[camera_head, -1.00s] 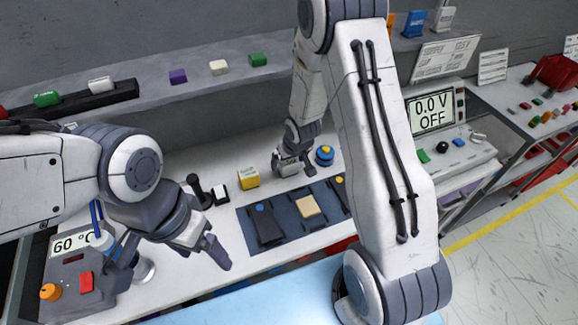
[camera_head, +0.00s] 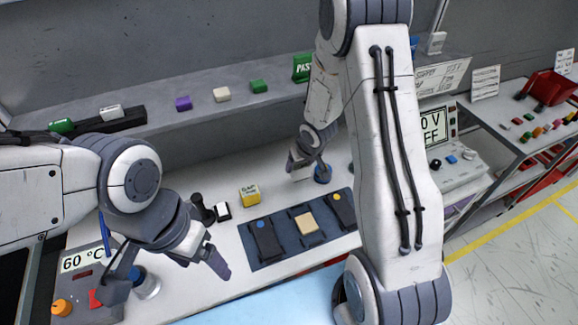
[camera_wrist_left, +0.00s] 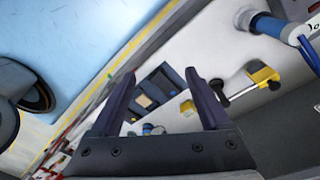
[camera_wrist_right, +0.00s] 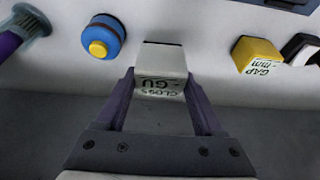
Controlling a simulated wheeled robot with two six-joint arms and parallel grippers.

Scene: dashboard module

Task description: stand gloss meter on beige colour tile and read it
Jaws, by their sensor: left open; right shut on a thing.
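My right gripper (camera_wrist_right: 160,82) is shut on the gloss meter (camera_wrist_right: 162,62), a pale box lettered GLOSS GU, in the right wrist view. In the head view this gripper (camera_head: 298,160) is behind the mat, left of the blue button; the meter is not clearly made out there. The beige colour tile (camera_head: 304,223) lies in the middle of a dark blue mat (camera_head: 285,250), between two dark blocks, one with a blue dot (camera_head: 264,238), one with a yellow dot (camera_head: 341,208). The tile also shows in the left wrist view (camera_wrist_left: 145,101). My left gripper (camera_head: 168,273) is open and empty, left of the mat.
A yellow gap gauge box (camera_head: 249,196) stands behind the mat. The blue button with a yellow top (camera_wrist_right: 102,38) is beside the meter in the right wrist view. A 60 °C unit (camera_head: 88,290) is at the left. A shelf (camera_head: 170,122) holds coloured blocks.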

